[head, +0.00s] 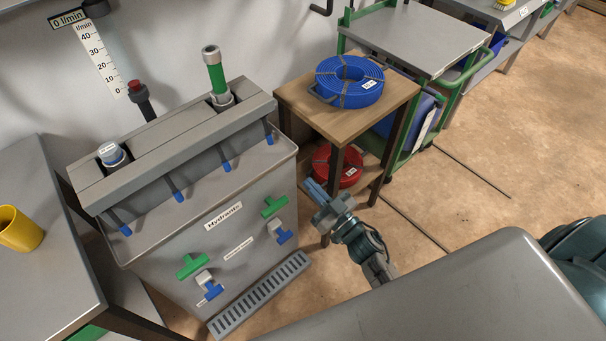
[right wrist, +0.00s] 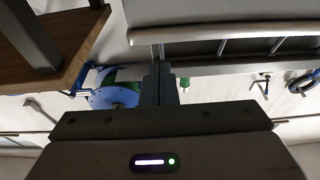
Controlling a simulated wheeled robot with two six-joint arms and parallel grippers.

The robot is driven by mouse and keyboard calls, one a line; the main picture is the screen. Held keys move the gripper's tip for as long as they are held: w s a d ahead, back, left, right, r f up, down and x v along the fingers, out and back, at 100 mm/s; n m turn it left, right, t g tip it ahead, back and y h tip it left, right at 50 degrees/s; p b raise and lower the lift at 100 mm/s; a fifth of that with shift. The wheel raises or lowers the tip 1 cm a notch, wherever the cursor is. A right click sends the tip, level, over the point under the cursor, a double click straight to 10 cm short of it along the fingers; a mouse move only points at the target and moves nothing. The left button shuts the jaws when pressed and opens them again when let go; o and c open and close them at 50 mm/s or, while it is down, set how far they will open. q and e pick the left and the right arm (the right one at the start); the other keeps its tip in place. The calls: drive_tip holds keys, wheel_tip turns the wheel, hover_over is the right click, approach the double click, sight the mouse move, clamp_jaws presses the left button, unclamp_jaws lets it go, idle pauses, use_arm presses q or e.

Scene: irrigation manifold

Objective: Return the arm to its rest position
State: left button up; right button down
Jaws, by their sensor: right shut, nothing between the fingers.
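My right gripper (head: 316,191) is in the middle of the head view, to the right of the manifold cabinet (head: 150,240) and in front of the wooden side table. Its fingers are shut and hold nothing. In the right wrist view the closed fingers (right wrist: 160,84) show beyond the gripper body. The cabinet carries green and blue valve handles on its front and an upright green-sleeved pipe (head: 215,72) on top. My left gripper is not in view.
A wooden side table (head: 395,88) holds a blue hose coil (head: 350,82), with a red coil (head: 338,166) below. A green-framed cart (head: 420,35) stands behind. A yellow cup (head: 18,229) stands on the left bench (head: 60,270). A grey surface (head: 450,290) lies in front. Floor is open at right.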

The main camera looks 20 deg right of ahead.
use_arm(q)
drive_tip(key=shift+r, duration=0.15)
use_arm(e)
drive_tip(key=shift+s+d+f, duration=0.1)
drive_tip(key=shift+s, duration=0.05)
drive_tip(key=s+d+f+m+g+h+p, duration=0.1)
drive_tip(key=s+d+f+g+h, duration=0.15)
drive_tip(key=f, duration=0.55)
drive_tip(key=s+d+f+m+g+h+p, duration=0.2)
drive_tip(key=s+d+f+g, duration=0.1)
drive_tip(key=f, duration=0.6)
drive_tip(key=s+d+f+m+g+h+p, duration=0.1)
drive_tip(key=s+d+f+g+h, duration=0.2)
drive_tip(key=f, duration=0.5)
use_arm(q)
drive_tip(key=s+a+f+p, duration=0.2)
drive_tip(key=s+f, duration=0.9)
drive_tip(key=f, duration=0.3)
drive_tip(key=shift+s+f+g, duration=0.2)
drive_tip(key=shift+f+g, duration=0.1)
use_arm(e)
drive_tip(key=s+d+f+g, duration=0.1)
drive_tip(key=s+f+g, duration=0.3)
drive_tip(key=s+f, duration=0.3)
drive_tip(key=s+f+g, duration=0.5)
drive_tip(key=s+f, duration=0.3)
drive_tip(key=s, duration=1)
drive_tip(key=shift+s+d+f, duration=0.2)
drive_tip(key=shift+s+d, duration=0.1)
drive_tip(key=shift+d, duration=0.05)
